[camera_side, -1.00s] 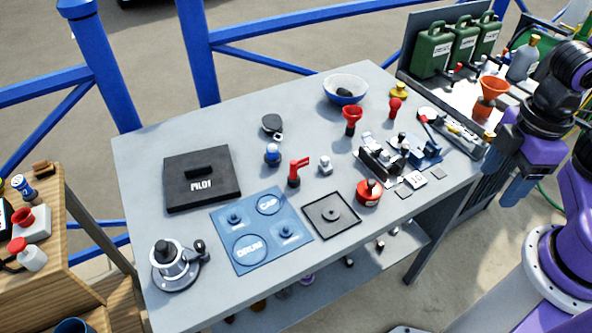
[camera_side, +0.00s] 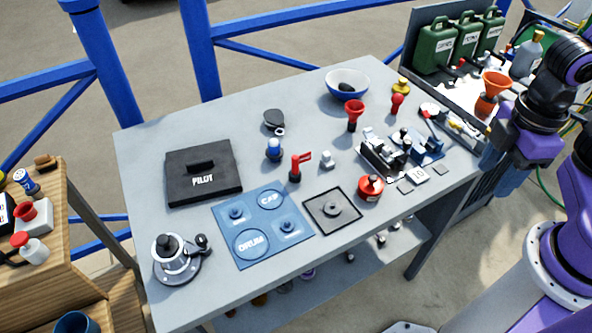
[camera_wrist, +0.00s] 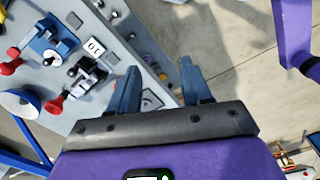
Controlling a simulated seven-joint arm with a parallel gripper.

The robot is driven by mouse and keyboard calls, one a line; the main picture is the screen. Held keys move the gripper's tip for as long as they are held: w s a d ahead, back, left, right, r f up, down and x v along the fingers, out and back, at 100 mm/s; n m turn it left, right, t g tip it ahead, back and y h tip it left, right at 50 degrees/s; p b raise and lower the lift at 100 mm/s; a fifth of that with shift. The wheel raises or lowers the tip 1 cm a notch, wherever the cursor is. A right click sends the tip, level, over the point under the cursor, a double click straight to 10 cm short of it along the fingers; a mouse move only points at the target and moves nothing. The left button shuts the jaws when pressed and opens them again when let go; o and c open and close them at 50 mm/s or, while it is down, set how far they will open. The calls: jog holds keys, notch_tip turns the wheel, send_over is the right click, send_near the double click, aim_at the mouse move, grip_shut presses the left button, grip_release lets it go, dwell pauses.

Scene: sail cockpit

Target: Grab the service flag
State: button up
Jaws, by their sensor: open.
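A small red flag-like piece on a short upright post (camera_side: 297,167) stands near the middle of the grey table, just behind the blue marked mat (camera_side: 262,228); I take it to be the service flag. I cannot pick it out in the wrist view. My gripper (camera_side: 512,182) is beyond the table's right edge, well to the right of the flag and apart from it. In the wrist view my gripper (camera_wrist: 160,66) has its two blue fingers spread, with nothing between them.
A black PILOT box (camera_side: 203,172) and a silver winch-like piece (camera_side: 176,260) stand at left. Green jerrycans (camera_side: 465,42) stand behind.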

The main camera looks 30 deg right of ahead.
jog(key=w+a+n+t+h, duration=0.1)
jog(key=w+a+n+h, duration=0.25)
jog(key=w+a, duration=0.4)
jog(key=n+t+h, duration=0.6)
jog(key=n+t, duration=0.2)
jog(key=n, duration=0.3)
send_near(294, 161)
jog(key=x, duration=0.3)
jog(key=shift+s+d+r+m, duration=0.1)
jog(key=shift+d+r+m, duration=0.05)
jog(key=shift+d+m, duration=0.1)
jog(key=shift+x, duration=2.8)
jog(key=shift+a, duration=0.25)
grip_shut()
